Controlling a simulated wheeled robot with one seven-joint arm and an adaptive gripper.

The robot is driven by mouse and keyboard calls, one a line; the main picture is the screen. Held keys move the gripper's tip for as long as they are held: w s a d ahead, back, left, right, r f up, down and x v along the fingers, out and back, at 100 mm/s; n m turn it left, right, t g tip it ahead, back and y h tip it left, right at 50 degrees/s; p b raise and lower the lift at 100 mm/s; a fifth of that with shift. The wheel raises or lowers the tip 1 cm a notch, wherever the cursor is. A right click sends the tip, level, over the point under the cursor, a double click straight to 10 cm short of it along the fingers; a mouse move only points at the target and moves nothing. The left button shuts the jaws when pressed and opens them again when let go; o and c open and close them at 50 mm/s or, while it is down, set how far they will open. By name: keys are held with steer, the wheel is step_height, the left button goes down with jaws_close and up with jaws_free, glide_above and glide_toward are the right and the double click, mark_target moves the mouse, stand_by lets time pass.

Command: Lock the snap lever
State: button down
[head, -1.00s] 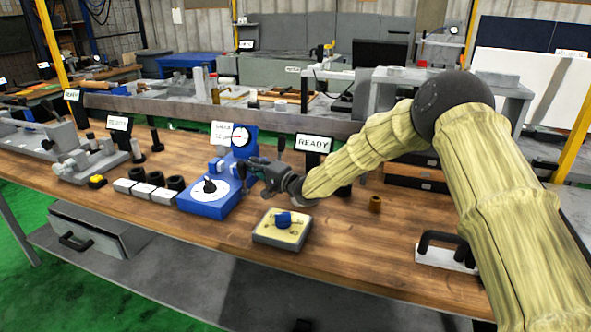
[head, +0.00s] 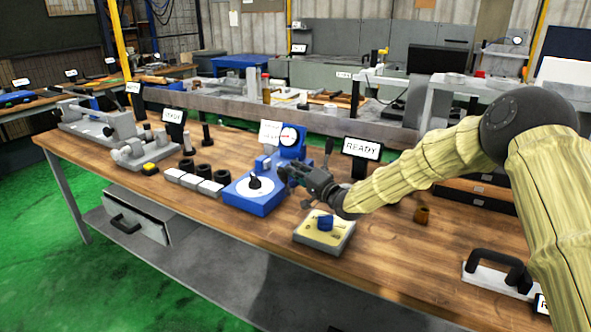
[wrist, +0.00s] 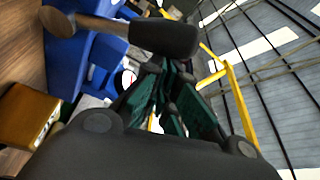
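The snap lever (wrist: 165,38) shows in the wrist view as a metal rod with a thick black grip, running from a round dark pivot on a blue body (wrist: 92,60). In the head view, a dark upright lever (head: 328,147) stands just right of the blue gauge fixture (head: 257,200), behind my gripper (head: 284,172). In the wrist view, the fingertips of my gripper (wrist: 168,72) are close together, just below the black grip in the picture, with nothing visible held between them. I cannot tell whether they touch the grip.
A beige block with a blue knob (head: 325,232) sits in front of my gripper. A READY sign (head: 361,149) stands right of the lever. Several grey blocks (head: 192,181) and black rings lie left of the fixture.

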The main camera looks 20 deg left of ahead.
steer(key=shift+s+f, duration=0.1)
step_height(320, 180, up, 10)
stand_by(0.7)
